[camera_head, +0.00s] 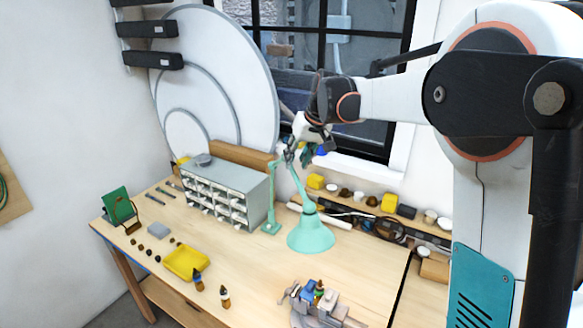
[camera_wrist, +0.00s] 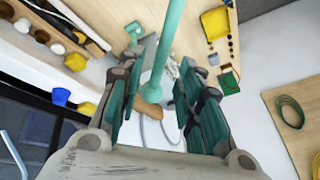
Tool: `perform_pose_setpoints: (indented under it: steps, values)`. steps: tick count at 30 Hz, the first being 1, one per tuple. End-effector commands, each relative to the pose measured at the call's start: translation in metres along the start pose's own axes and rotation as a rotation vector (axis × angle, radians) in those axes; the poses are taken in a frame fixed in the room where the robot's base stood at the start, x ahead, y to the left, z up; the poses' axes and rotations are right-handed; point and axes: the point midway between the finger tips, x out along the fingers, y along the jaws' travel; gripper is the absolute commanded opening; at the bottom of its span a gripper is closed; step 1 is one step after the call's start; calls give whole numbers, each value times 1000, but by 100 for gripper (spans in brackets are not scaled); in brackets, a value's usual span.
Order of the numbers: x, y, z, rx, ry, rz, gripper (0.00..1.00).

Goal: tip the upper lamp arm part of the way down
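The green desk lamp stands on the workbench, its base (camera_head: 271,228) beside the drawer cabinet and its lower arm (camera_head: 271,190) upright. The upper lamp arm (camera_head: 298,181) slopes down to the right from the top joint to the conical shade (camera_head: 311,236), which hangs low over the bench. My gripper (camera_head: 296,152) is at the upper end of the lamp, near the top joint. In the wrist view, my open gripper (camera_wrist: 158,100) has its fingers apart on either side of a green lamp arm (camera_wrist: 166,55), with visible gaps. Contact cannot be told.
The grey drawer cabinet (camera_head: 228,190) stands close left of the lamp. Behind are the window and a ledge with yellow blocks (camera_head: 389,202) and jars. A yellow tray (camera_head: 186,262), small bottles and a grey device (camera_head: 320,305) lie toward the front. The bench middle is clear.

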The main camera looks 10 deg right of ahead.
Motion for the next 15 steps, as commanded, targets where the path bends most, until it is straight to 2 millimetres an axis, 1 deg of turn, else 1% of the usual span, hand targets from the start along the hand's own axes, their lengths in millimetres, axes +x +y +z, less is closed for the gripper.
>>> perform_pose_setpoints:
  steps: [1, 6, 10, 15]
  values:
    - [10, 0, -1, -1, 0, 0, 33]
    - [36, -1, -1, -1, 0, 0, 33]
    - [48, 0, -1, -1, 0, 0, 33]
    - [55, 0, 0, -1, 0, 0, 33]
